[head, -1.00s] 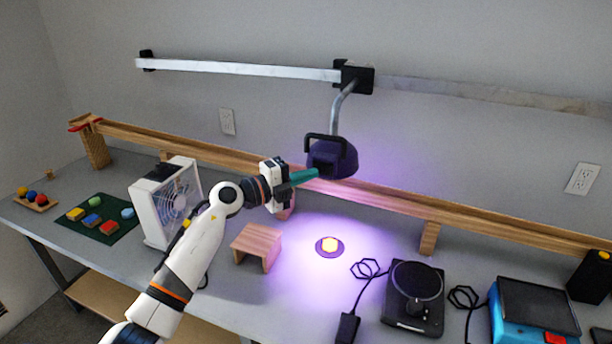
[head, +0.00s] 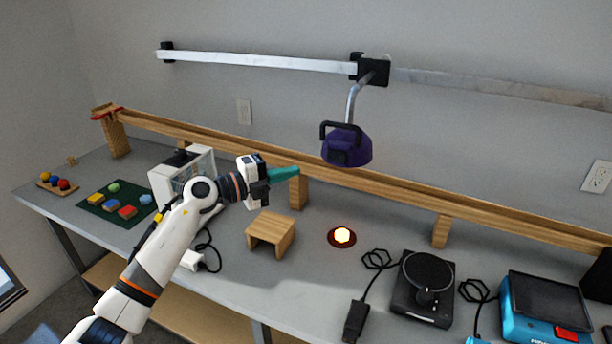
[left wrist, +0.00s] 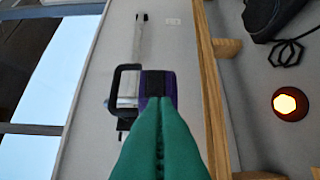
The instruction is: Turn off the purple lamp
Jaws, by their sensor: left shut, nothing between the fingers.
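The purple lamp (head: 346,147) hangs from a metal arm on the wall rail, with a black handle on its front. It casts no light on the table now. In the left wrist view the lamp (left wrist: 169,84) shows partly behind the fingertips. My left gripper (head: 297,171) has green fingers pressed together with nothing between them. It is to the left of the lamp and a little lower, apart from it. In the left wrist view the fingers (left wrist: 160,130) point toward the lamp. My right gripper is not in view.
A wooden track (head: 400,190) runs along the back.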

